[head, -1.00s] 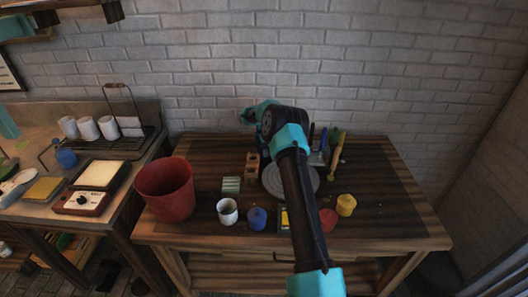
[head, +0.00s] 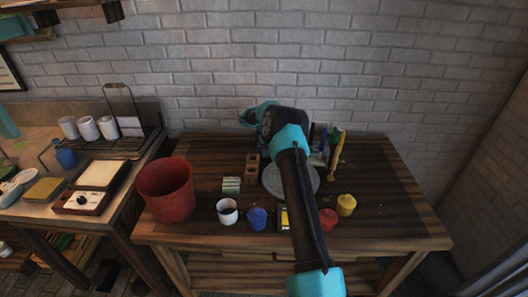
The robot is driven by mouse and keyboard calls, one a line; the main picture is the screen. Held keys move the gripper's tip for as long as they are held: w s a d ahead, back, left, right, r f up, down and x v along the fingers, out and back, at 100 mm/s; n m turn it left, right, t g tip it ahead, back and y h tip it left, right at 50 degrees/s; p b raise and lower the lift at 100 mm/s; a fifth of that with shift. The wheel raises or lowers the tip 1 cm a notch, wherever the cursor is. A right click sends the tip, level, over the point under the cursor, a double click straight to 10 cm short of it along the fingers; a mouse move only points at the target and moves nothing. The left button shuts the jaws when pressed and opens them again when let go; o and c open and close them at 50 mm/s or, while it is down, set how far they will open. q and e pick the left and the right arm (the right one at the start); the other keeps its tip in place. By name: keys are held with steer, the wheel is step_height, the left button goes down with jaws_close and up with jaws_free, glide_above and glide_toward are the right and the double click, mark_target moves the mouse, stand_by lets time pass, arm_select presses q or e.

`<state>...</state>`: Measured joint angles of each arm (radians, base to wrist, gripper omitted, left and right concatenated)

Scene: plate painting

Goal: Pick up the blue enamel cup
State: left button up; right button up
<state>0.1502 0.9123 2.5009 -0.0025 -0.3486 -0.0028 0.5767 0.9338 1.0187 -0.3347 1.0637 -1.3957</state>
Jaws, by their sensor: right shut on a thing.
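The blue enamel cup (head: 257,218) is a small blue pot standing upright near the front middle of the table, between a white cup (head: 228,211) and a small dark and yellow item. My right arm reaches over the table from the front, and its wrist is above the back middle. My right gripper (head: 264,112) is near the back wall, well behind the blue cup and apart from it. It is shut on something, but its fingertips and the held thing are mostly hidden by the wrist. My left gripper is not in view.
A red bucket (head: 166,190) stands at the table's left. Red (head: 327,219) and yellow (head: 346,205) cups stand right of my forearm. A grey disc (head: 272,182) is partly behind the forearm, with brushes (head: 338,152) beyond it. The table's right side is clear.

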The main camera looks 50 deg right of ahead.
steer(key=shift+r, duration=0.2)
stand_by(0.3)
step_height(320, 180, up, 10)
steer(key=shift+f, duration=0.2)
stand_by(0.9)
stand_by(0.7)
